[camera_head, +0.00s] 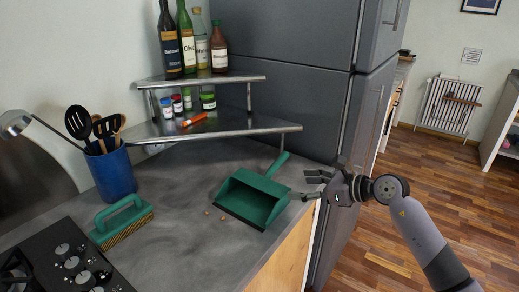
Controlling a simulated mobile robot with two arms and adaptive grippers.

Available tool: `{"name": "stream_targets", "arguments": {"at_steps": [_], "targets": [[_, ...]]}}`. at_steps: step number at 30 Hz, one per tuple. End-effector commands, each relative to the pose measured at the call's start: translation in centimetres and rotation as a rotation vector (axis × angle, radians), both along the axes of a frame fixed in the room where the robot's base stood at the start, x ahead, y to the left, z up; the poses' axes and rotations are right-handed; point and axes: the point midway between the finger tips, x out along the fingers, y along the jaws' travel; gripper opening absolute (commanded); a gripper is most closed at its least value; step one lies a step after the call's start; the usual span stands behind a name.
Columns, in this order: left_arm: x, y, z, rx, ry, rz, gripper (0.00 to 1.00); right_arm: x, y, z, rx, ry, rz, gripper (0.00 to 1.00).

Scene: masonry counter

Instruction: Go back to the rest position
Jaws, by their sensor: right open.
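My right gripper (312,185) is open and empty. It hovers at the right end of the counter, just right of the green dustpan (253,197); I cannot tell whether its lower fingertip touches the dustpan's edge. The dustpan lies on the grey counter (185,190) with its handle toward the back right. A green hand brush (122,220) lies bristles down on the counter at the left, near the hob. My left gripper is not in view.
A few small brown crumbs (222,217) lie left of the dustpan. A blue utensil holder (112,175) stands at the back left. A two-tier metal shelf (205,130) holds bottles, jars and an orange marker. A grey fridge (300,100) stands behind. Wooden floor is open at right.

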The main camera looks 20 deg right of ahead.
Motion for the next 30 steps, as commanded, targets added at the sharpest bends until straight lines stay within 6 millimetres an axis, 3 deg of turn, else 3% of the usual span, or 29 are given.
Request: {"name": "stream_targets", "arguments": {"at_steps": [5,8,12,15,18,20,23,27,30], "targets": [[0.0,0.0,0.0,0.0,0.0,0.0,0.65,-0.2,1.6,0.6,0.089,-0.024,0.002,0.7],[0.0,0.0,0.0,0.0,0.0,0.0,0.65,-0.9,4.3,2.1,0.287,-0.069,-0.009,0.7],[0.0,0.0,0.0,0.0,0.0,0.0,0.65,-2.4,6.7,5.5,0.722,-0.113,-0.084,0.7],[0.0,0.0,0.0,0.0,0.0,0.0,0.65,-3.6,6.0,7.1,1.053,-0.108,-0.19,0.7],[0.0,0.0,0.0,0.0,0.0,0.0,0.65,-4.7,4.0,6.9,1.375,-0.067,-0.338,0.7],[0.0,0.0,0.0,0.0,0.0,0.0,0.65,-5.4,2.5,5.9,1.56,-0.03,-0.447,0.7],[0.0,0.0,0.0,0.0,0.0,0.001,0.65,-7.1,0.1,2.4,1.844,0.054,-0.669,0.7],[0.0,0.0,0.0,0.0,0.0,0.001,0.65,-11.0,-1.7,-4.9,2.17,0.215,-1.055,0.7],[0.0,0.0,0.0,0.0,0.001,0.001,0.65,-15.2,-1.1,-10.8,2.328,0.355,-1.381,0.7]]}}
